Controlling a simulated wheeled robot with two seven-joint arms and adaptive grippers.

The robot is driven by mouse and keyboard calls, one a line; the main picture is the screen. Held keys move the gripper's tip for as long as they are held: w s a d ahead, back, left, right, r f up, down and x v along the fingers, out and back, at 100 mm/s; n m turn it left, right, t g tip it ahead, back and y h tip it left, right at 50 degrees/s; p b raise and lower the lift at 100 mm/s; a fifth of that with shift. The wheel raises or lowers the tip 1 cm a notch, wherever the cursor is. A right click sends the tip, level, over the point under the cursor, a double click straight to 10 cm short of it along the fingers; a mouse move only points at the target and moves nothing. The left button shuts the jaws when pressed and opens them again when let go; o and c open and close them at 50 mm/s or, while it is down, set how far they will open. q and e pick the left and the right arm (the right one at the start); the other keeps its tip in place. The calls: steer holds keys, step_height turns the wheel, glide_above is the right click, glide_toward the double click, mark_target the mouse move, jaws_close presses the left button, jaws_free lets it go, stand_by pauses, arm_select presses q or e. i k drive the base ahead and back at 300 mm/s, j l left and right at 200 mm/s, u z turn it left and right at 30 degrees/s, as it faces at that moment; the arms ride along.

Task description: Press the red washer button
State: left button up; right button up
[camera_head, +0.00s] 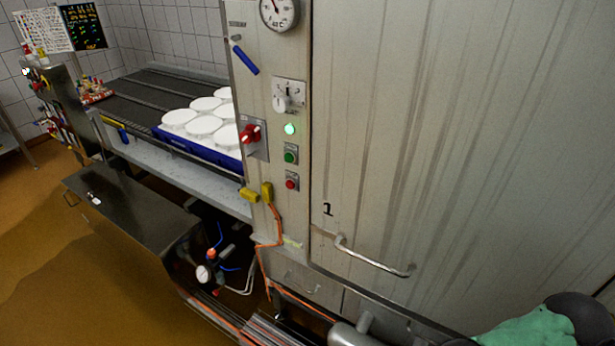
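The red washer button (291,184) is a small round button on a square plate, low on the narrow front panel (267,95) of the tall metal cabinet. A green button (291,154) sits just above it, and a bright green light (290,129) is above that. A red rotary switch (250,134) is to the upper left of the red button. Nothing covers the red button. Neither my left gripper nor my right gripper shows in the view.
A large metal door (450,130) with a bar handle (370,258) lies right of the panel. Yellow connectors (258,193) and an orange cable (277,225) are below left of the button. A blue crate (195,151) with white moulds stands on the conveyor at left.

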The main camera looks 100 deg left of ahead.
mark_target(290, 183)
steer(key=u, duration=3.4)
